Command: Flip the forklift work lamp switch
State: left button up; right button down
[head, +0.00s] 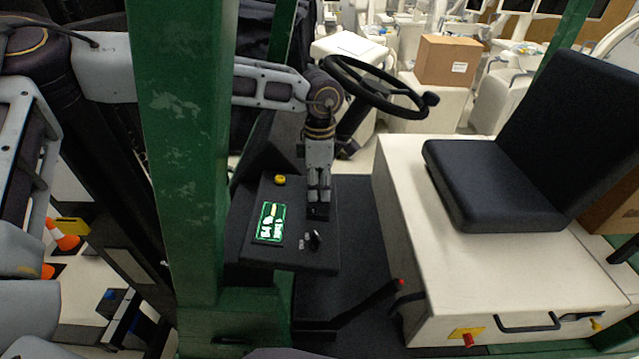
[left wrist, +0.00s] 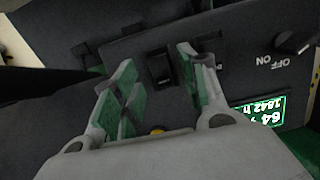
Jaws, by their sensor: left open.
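The dark forklift dash panel (head: 255,256) stands behind the green mast post. Two black rocker switches show in the left wrist view: one (left wrist: 160,68) lies between my fingertips, the other (left wrist: 218,45) is partly hidden behind the right finger. No lamp label is readable, so I cannot tell which is the work lamp switch. My left gripper (head: 318,192) points down over the panel's far right part, its fingers apart and empty. In the left wrist view, the gripper (left wrist: 155,62) straddles the first rocker; contact cannot be told. My right gripper is out of view.
The panel also carries a lit green display (head: 270,222), a yellow button (head: 279,180) and a black ON/OFF knob (head: 316,240). The steering wheel (head: 375,85) is beyond the gripper. A green post (head: 180,150) stands left, the black seat (head: 540,150) right.

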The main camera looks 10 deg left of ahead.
pick_arm(q)
jog(key=shift+f, duration=0.35)
grip_shut()
jog(key=shift+d+y, duration=0.1)
jog(key=shift+y, duration=0.3)
jog(key=shift+w+d+f+g+y+b, duration=0.1)
jog(key=shift+d+g+y+b, duration=0.15)
jog(key=shift+y, duration=0.55)
jog(key=shift+d+f+g+y+b, duration=0.1)
jog(key=shift+d+g+y+b, duration=0.15)
jog(key=shift+y, duration=0.55)
jog(key=shift+a+r, duration=0.1)
